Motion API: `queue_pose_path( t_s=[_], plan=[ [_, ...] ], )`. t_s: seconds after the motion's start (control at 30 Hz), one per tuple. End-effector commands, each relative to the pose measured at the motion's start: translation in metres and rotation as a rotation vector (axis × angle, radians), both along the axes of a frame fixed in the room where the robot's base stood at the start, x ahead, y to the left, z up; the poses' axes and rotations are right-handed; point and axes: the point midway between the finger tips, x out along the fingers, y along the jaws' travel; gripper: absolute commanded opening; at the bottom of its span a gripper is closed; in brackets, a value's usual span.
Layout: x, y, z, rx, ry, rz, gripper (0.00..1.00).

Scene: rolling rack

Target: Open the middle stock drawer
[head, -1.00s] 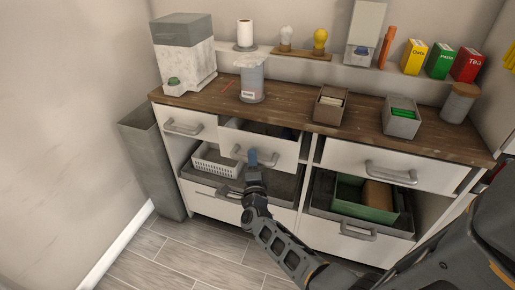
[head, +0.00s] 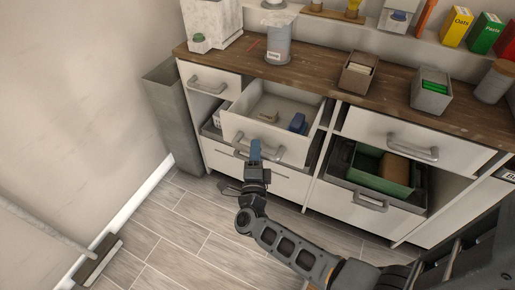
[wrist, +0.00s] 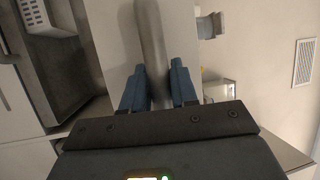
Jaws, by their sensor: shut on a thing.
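The middle stock drawer (head: 272,112) is white and stands pulled out of the cabinet, below the wooden countertop. Its inside shows a small tan thing (head: 268,117) and a blue thing (head: 298,122). My gripper (head: 255,150) is at the drawer's front, shut on its grey bar handle (head: 268,147). In the wrist view the handle (wrist: 150,40) runs between the two blue fingers of my gripper (wrist: 158,88). The drawer front (wrist: 112,35) shows behind the handle.
A closed drawer (head: 212,82) is to the left. At right, another closed drawer (head: 390,138) sits above an open compartment with a green bin (head: 362,163). A grey bin (head: 172,115) stands at the cabinet's left side.

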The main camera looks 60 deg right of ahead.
Motion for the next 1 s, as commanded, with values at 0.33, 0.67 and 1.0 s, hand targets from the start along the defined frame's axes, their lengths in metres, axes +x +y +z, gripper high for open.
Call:
queue_pose_path(
  t_s=[0.33,0.67,1.0],
  plan=[
    [0.000,0.000,-0.001,0.002,0.001,0.001,0.41],
    [-0.001,0.001,-0.001,0.001,0.001,0.001,0.48],
    [-0.021,0.041,-0.011,0.002,0.001,0.004,0.48]
  ],
)
